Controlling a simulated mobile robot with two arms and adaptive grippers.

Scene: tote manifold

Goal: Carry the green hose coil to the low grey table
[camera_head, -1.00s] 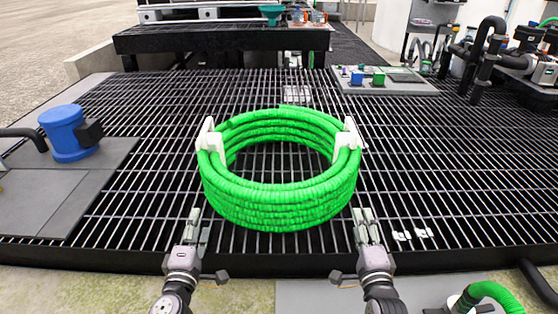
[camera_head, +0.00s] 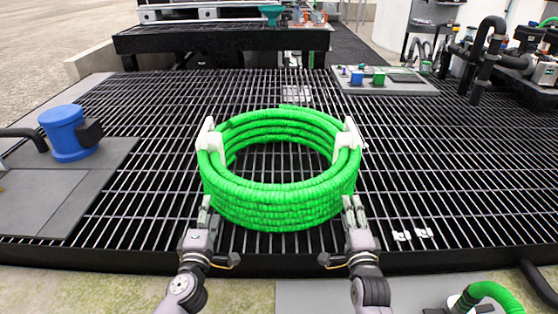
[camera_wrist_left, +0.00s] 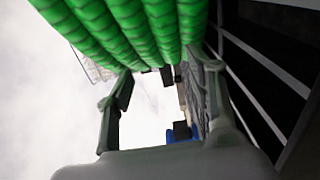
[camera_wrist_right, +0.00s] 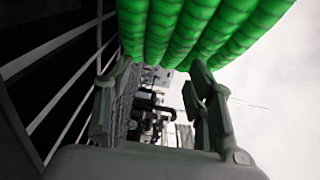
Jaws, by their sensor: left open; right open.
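The green hose coil (camera_head: 280,207) sits on the black slatted grating in the middle of the head view, with white clips at its left and right sides. My left gripper (camera_head: 206,212) is at the coil's near left side, open and empty. My right gripper (camera_head: 352,210) is at its near right side, open and empty. In the left wrist view the coil (camera_wrist_left: 150,30) fills the top, beyond the open fingers (camera_wrist_left: 165,110). In the right wrist view the coil (camera_wrist_right: 190,30) also lies just beyond the open fingers (camera_wrist_right: 160,110). I cannot tell whether either gripper touches it.
A dark raised platform (camera_head: 220,40) stands at the back. A blue cylinder (camera_head: 66,134) stands on grey plates at the left. A grey panel (camera_head: 400,88) with small blue and green blocks lies at the back right, near black pipes (camera_head: 488,55). Grating around the coil is mostly clear.

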